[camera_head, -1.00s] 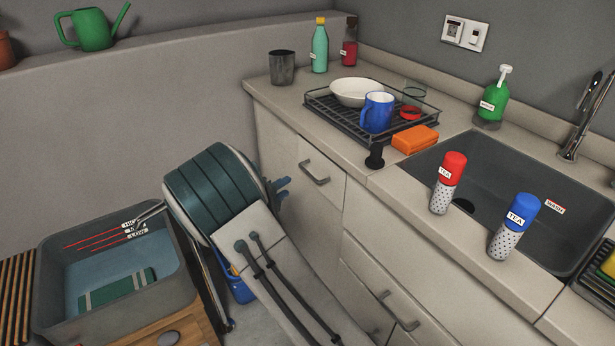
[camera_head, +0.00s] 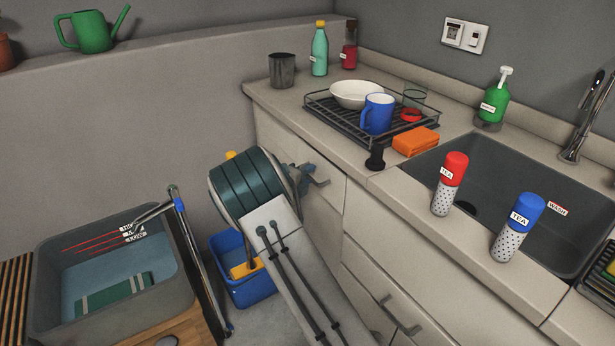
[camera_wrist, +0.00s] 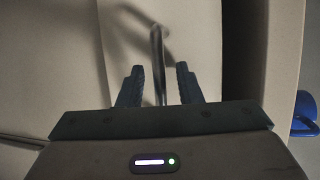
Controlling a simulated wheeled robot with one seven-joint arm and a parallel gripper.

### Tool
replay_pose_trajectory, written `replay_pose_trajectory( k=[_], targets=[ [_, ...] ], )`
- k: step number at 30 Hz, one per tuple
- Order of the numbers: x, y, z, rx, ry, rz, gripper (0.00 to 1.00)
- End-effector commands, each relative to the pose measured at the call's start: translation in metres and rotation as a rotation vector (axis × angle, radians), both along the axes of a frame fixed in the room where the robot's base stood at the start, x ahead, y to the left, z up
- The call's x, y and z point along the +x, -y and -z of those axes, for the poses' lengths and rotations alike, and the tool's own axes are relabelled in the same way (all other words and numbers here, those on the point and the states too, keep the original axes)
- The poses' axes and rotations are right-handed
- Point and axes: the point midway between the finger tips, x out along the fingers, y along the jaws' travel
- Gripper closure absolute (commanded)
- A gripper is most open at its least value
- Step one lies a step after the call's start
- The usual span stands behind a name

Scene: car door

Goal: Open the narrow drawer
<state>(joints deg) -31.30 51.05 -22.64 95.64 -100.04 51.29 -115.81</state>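The narrow drawer (camera_head: 331,188) is a pale front below the counter's left end, with a grey bar handle (camera_head: 320,182). It looks closed. My gripper (camera_head: 303,179) is at this handle, and my arm partly hides the cabinet around it. In the wrist view, the handle (camera_wrist: 158,62) stands between the two dark fingers of my gripper (camera_wrist: 159,84). The fingers are apart, with a gap visible on both sides of the bar. I cannot see either finger touching it.
A wider drawer with its own handle (camera_head: 402,316) lies lower right. A dish rack (camera_head: 330,112), a black knob-like object (camera_head: 375,158) and tea shakers (camera_head: 450,185) stand on the counter.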

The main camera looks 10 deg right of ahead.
Motion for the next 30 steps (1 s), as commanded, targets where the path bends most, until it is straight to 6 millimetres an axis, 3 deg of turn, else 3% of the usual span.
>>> replay_pose_trajectory(
  k=[2, 5, 12, 17, 30],
  targets=[
    [0.0, 0.0, 0.0, 0.0, 0.0, 0.0, 0.74],
    [0.0, 0.0, 0.0, 0.0, 0.0, 0.001, 1.0],
    [-0.001, -0.001, 0.0, 0.001, -0.001, 0.0, 1.0],
    [-0.006, -0.014, -0.002, 0.0, -0.002, -0.002, 1.0],
    [-0.042, -0.101, -0.003, 0.0, -0.003, -0.005, 1.0]
  ],
)
